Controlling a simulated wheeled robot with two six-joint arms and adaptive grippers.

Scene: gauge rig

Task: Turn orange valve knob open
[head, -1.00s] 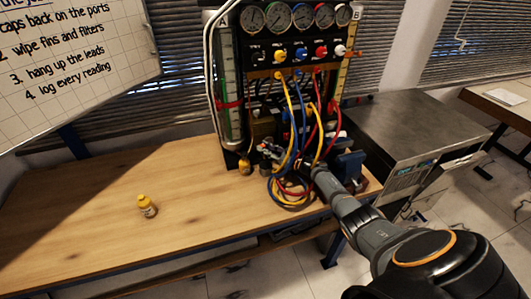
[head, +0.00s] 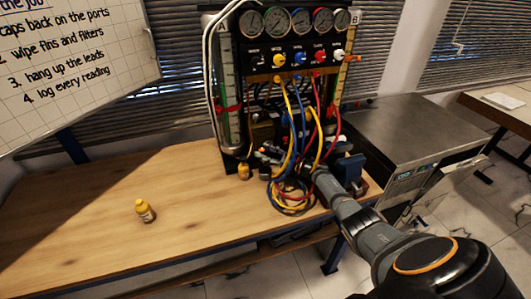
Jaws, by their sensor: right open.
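The gauge rig (head: 262,100) stands upright at the back of the wooden bench. A small orange valve knob (head: 352,57) sticks out at the right side of its panel, beside the yellow scale marked B. My right arm comes in from the lower right. Its gripper (head: 268,155) is low in front of the rig, among the hanging hoses, well below and left of the orange knob and apart from it. The hoses partly hide the gripper; it is open. My left gripper is out of view.
Yellow, blue and red hoses (head: 289,130) hang in loops down to the bench. A metal cabinet (head: 415,125) stands right of the rig. Several gauges (head: 298,21) top the panel.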

